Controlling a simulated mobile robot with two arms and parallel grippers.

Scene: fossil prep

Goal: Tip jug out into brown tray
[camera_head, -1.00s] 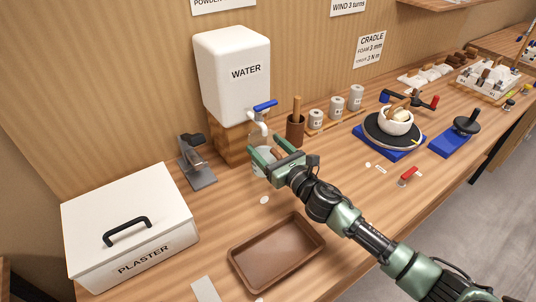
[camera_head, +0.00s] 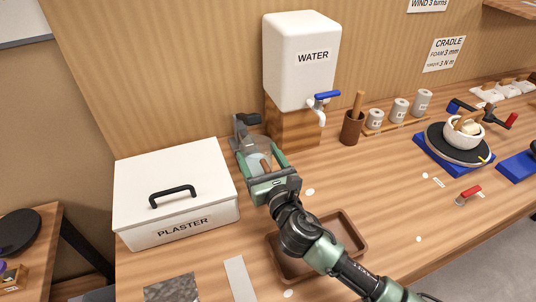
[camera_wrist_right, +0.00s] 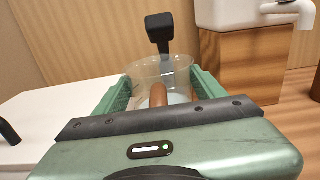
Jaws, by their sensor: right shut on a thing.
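My right gripper (camera_head: 258,154) is shut on a clear jug (camera_head: 254,143), its fingers either side of it. The jug also shows in the right wrist view (camera_wrist_right: 150,68), roughly upright, with a brown handle-like piece (camera_wrist_right: 158,95) between the fingers and something pale low inside. The jug is in front of a small grey stand (camera_head: 241,122); I cannot tell whether it rests on it. The brown tray (camera_head: 348,234) lies on the bench below and to the right of the jug, partly hidden by my right arm. Its visible floor looks bare. My left gripper is out of view.
A white plaster box (camera_head: 140,190) stands just left of the jug. The white water tank (camera_head: 300,75) on its wooden block, with a blue-handled tap (camera_head: 322,98), is behind right. A brown cup (camera_head: 351,128) stands further right. Small white bits lie around the tray.

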